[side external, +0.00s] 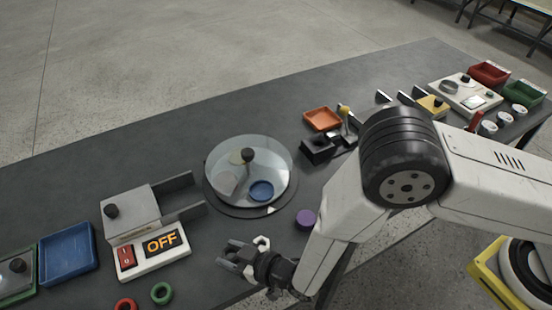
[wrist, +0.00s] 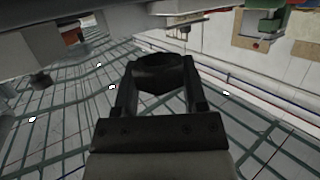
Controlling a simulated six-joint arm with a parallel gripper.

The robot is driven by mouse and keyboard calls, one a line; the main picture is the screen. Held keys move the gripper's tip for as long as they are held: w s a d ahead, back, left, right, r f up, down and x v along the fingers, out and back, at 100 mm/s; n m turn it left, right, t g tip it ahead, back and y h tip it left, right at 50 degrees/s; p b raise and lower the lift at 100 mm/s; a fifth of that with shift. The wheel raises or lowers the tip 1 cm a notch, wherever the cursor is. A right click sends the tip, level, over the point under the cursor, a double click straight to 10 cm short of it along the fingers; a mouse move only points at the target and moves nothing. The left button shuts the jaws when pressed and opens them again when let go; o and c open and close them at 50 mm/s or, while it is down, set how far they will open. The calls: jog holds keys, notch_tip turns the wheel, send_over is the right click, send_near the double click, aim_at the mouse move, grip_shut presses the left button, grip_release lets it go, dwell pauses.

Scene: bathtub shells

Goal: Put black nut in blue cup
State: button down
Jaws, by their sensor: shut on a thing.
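My gripper (side external: 240,254) is near the front edge of the dark table in the side view, low in the picture. In the wrist view its two fingers (wrist: 160,84) are closed on a black, many-sided nut (wrist: 160,70), held between the tips. The nut cannot be made out clearly in the side view. A round blue piece (side external: 261,190), perhaps the blue cup, sits inside or under a clear round glass (side external: 222,158) beyond my gripper, up and slightly right. My gripper is apart from it.
A grey device with an OFF display (side external: 162,243) stands left of my gripper, beside a blue tray (side external: 68,255). A green ring (side external: 161,293) and a red ring (side external: 125,304) lie in front. A purple cylinder (side external: 305,220) is to the right. An orange tray (side external: 322,119) lies farther back.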

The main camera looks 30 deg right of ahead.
aim_at(230, 260)
jog(key=shift+w+a+f, duration=0.3)
jog(key=shift+w+f, duration=0.05)
jog(key=shift+f, duration=1.5)
jog(key=shift+f, duration=0.1)
jog(key=shift+c, duration=0.7)
grip_release()
jog(key=shift+s+d, duration=0.1)
jog(key=shift+s, duration=0.05)
jog(key=shift+v, duration=3.75)
jog(key=shift+r, duration=0.25)
